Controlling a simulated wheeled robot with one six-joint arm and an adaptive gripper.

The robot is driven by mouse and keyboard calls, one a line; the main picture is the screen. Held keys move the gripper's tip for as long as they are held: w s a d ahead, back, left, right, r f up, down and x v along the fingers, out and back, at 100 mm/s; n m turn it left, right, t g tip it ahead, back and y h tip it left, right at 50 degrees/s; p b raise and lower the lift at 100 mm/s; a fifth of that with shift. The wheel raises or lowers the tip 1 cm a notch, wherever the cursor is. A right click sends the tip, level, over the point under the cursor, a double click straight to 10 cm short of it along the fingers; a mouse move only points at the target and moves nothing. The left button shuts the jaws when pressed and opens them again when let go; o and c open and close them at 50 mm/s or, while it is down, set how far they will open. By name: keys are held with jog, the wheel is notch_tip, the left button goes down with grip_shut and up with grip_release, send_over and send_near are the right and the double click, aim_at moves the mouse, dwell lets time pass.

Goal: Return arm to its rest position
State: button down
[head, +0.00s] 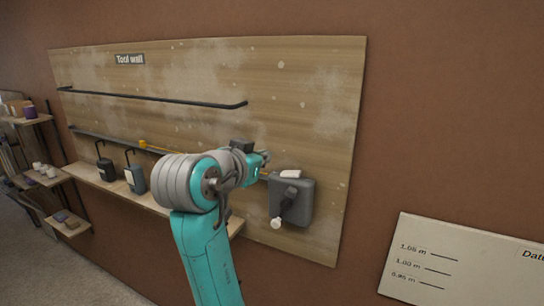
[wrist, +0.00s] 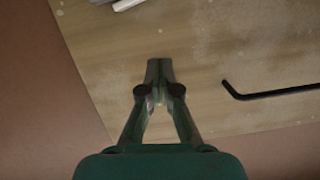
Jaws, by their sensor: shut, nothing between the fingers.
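My arm rises from the bottom middle of the head view and bends toward the wooden tool wall board (head: 310,120). My gripper (head: 266,158) is in front of the board, just above and left of a grey box. In the wrist view my gripper (wrist: 160,66) has its fingertips together with nothing between them, and the board (wrist: 215,55) is behind it. My arm hides part of the lower rail and the ledge.
The grey box (head: 303,212) is on the board's lower right, with a white piece (head: 291,174) on top. Two dark containers (head: 135,179) stand on the ledge (head: 97,184). An upper black rail (head: 155,98) crosses the board. Shelves (head: 45,178) stand far left; a marked panel (head: 455,265) is lower right.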

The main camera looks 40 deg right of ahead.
jog(key=shift+s+a+r, duration=0.15)
jog(key=shift+s+a, duration=0.05)
jog(key=shift+a, duration=0.45)
jog(key=w+a+f+n+t+y, duration=0.1)
jog(key=a+f+n+t, duration=0.2)
jog(key=f, duration=0.6)
jog(key=w+f+n+t+y, duration=0.1)
jog(key=w+f+n+t, duration=0.15)
jog(key=f+n, duration=0.55)
jog(key=s+a+f+n+t+y, duration=0.25)
jog(key=s+a+f+y, duration=0.2)
jog(key=s+f, duration=0.55)
jog(key=s+a+f+n+t+y, duration=0.1)
jog(key=s+a+f+n+y, duration=0.35)
jog(key=f, duration=0.85)
jog(key=s+a+m+y, duration=0.1)
jog(key=s+a, duration=0.2)
jog(key=s, duration=1.1)
jog(key=s+a+m+y, duration=0.1)
jog(key=s+a+y, duration=0.1)
jog(key=s, duration=1.1)
jog(key=shift+s+a+r+m, duration=0.15)
jog(key=shift+s+a+m, duration=0.25)
jog(key=shift+a, duration=0.15)
